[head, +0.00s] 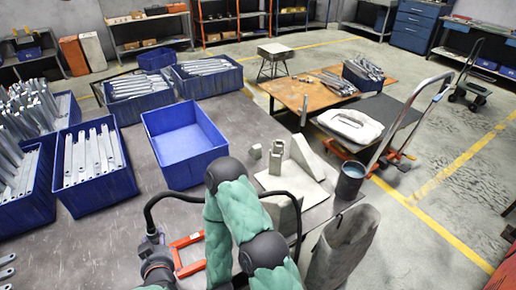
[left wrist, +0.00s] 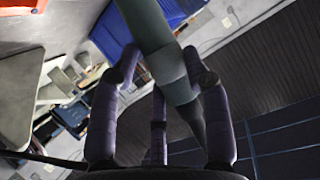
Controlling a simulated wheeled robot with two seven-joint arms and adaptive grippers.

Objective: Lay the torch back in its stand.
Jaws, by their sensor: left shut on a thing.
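My left gripper (left wrist: 160,78) is shut on the torch (left wrist: 176,72), a grey-green tube that runs slantwise between its dark fingers in the left wrist view. In the head view my left gripper (head: 157,264) is a dark shape low on the picture, left of my green-sleeved arm; its fingers and the torch's outline are hard to make out there. A red-orange frame (head: 188,256) lies just right of it, partly behind my arm; it may be the stand, but I cannot tell for sure. My right gripper is not in view.
An empty blue bin (head: 203,160) stands beyond my arm, with blue bins of galvanized brackets (head: 95,182) to the left. Grey fixture blocks (head: 300,165) and a dark bucket (head: 350,181) stand right. A black hose (head: 160,196) arches over the grey table.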

